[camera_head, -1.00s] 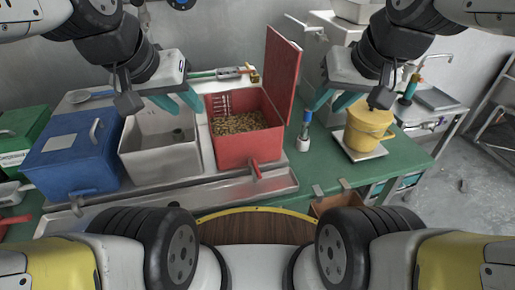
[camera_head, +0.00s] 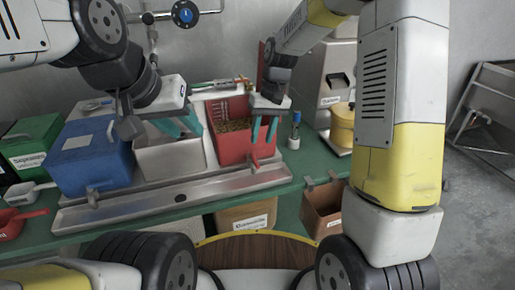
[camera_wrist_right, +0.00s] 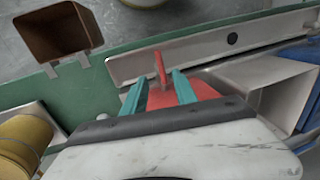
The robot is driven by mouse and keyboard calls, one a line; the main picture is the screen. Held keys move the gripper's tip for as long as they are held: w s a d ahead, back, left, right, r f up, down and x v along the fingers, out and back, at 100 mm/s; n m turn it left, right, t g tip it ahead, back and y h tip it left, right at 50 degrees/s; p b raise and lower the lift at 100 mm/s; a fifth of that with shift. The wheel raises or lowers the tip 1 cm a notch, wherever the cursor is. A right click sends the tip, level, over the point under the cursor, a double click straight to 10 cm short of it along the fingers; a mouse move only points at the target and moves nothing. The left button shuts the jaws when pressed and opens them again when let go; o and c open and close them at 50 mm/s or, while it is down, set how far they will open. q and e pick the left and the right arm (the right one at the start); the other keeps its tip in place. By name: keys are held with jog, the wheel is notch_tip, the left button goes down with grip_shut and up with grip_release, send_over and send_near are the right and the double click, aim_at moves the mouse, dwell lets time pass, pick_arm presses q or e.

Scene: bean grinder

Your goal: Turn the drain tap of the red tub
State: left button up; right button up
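The red tub (camera_head: 230,146) stands on the metal tray, holding brown beans, its red lid raised behind. My right gripper (camera_head: 263,142) is open in front of the tub, just above the tap. In the right wrist view its teal fingers (camera_wrist_right: 155,84) are spread, with the tap's handle visible just beyond and between their tips; contact cannot be seen. My left gripper (camera_head: 180,130) is open and empty above the grey tub.
The grey tub (camera_head: 168,162) and blue tub (camera_head: 92,162) stand left of the red tub. A small bottle (camera_head: 294,132) and a yellow pot (camera_head: 342,125) stand to its right. An open brown box (camera_head: 322,208) hangs at the table's front edge. The metal tray (camera_head: 120,208) runs along the front.

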aim_at(255, 161)
jog(key=f, duration=0.2)
jog(key=a+f, duration=0.1)
jog(key=f, duration=0.5)
jog(key=shift+s+a, duration=0.25)
jog(key=shift+a, duration=0.05)
jog(key=shift+r, duration=0.1)
grip_shut()
dwell(1.0)
